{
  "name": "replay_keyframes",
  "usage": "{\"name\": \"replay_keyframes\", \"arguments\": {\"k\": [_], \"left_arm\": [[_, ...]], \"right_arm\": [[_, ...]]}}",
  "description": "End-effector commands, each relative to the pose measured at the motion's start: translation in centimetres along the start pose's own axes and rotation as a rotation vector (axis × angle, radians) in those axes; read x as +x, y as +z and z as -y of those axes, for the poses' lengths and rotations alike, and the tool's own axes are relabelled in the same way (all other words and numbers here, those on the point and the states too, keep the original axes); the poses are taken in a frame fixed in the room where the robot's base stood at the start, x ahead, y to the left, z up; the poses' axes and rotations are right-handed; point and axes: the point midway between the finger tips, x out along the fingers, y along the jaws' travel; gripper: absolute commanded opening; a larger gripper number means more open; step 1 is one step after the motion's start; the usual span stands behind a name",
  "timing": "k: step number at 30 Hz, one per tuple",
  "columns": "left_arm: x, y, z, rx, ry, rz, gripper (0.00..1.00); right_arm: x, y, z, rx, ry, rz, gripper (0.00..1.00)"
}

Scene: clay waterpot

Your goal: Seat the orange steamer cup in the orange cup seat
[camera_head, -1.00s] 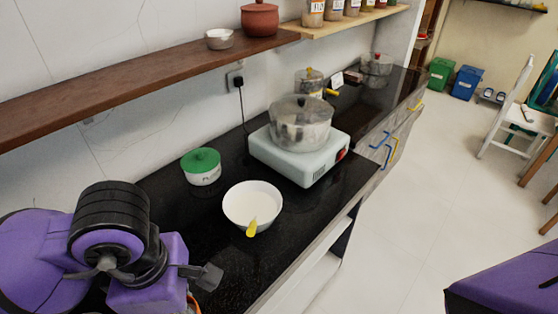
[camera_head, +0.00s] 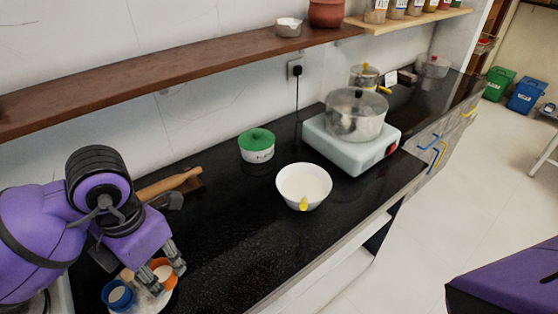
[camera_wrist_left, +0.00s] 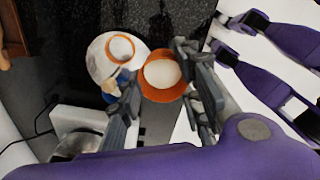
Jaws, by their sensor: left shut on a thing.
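My left gripper (camera_head: 166,277) is shut on the orange steamer cup (camera_head: 162,271), a short orange ring-like cup with a pale inside. In the left wrist view the cup (camera_wrist_left: 163,76) sits between the two fingers of the left gripper (camera_wrist_left: 158,68). It looks larger and nearer than the orange cup seat (camera_wrist_left: 120,48), an orange ring on a round white base (camera_wrist_left: 99,64). The cup is apart from the seat in that picture, beside it. The seat is not clear in the head view. My right gripper is not in view.
A blue cup (camera_head: 119,294) stands by the white base, low left. A rolling pin (camera_head: 168,183) lies behind my arm. The black counter between is clear.

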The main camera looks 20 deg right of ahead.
Motion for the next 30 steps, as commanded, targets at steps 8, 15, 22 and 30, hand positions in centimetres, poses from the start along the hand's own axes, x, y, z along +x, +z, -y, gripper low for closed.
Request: {"name": "replay_keyframes", "arguments": {"k": [8,15,22,30], "left_arm": [[4.4,0.7,-5.8,-0.002,-0.003,-0.003,0.15],[6.7,1.1,-7.7,0.003,-0.001,0.001,0.15],[8.6,1.1,-8.6,0.002,-0.004,-0.001,0.15],[10.7,1.2,-8.6,0.004,0.002,0.003,0.15]], "right_arm": [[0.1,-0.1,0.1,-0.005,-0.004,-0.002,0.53],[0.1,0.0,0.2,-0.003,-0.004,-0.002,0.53],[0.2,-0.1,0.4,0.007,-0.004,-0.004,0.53],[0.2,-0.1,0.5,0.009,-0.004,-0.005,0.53]]}}
